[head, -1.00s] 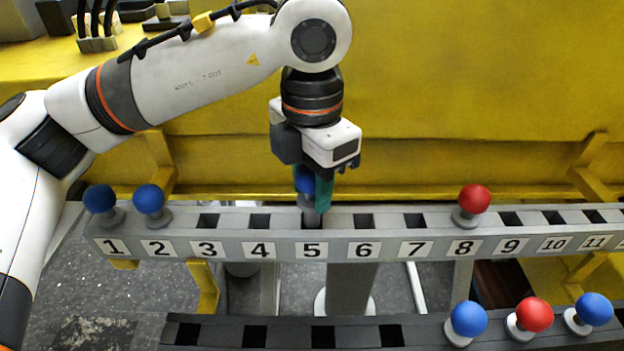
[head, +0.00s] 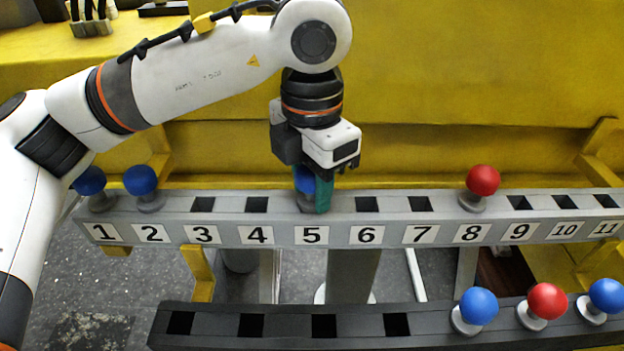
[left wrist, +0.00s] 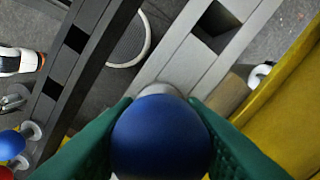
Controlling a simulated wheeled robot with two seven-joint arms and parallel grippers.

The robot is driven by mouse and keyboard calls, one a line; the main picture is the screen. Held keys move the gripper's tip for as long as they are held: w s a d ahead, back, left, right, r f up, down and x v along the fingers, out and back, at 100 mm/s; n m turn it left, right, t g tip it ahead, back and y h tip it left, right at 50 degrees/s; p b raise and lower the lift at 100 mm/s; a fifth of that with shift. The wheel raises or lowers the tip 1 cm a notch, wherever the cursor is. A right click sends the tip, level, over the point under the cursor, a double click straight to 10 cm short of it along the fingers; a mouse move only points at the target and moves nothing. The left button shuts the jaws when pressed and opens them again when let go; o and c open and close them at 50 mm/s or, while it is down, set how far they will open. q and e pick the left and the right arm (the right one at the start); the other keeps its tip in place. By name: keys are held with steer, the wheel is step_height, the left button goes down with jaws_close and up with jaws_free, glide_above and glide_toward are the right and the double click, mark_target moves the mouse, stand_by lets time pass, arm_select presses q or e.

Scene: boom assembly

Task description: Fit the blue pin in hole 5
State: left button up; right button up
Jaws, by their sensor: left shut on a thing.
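My left gripper (head: 316,192) has green fingers and is shut on the blue pin (head: 303,181) by its round head. It is over the grey numbered rail (head: 275,234), directly behind label 5 (head: 312,235). The pin looks upright, and its grey collar is down at the rail's top face. Hole 5 is hidden under the pin and fingers, so how deep the shank sits does not show. In the left wrist view, the blue head (left wrist: 160,137) fills the space between both green fingers, with the pale collar just beyond it.
Blue pins stand at holes 1 (head: 89,182) and 2 (head: 141,181), and a red pin (head: 483,181) at 8. Holes 3, 4, 6 and 7 are empty. The dark front rail (head: 285,328) holds blue, red and blue pins at right. A yellow structure (head: 480,80) stands behind.

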arm_select(q)
steer(key=o, duration=1.2)
step_height(320, 180, up, 12)
steer(key=shift+b, duration=0.35)
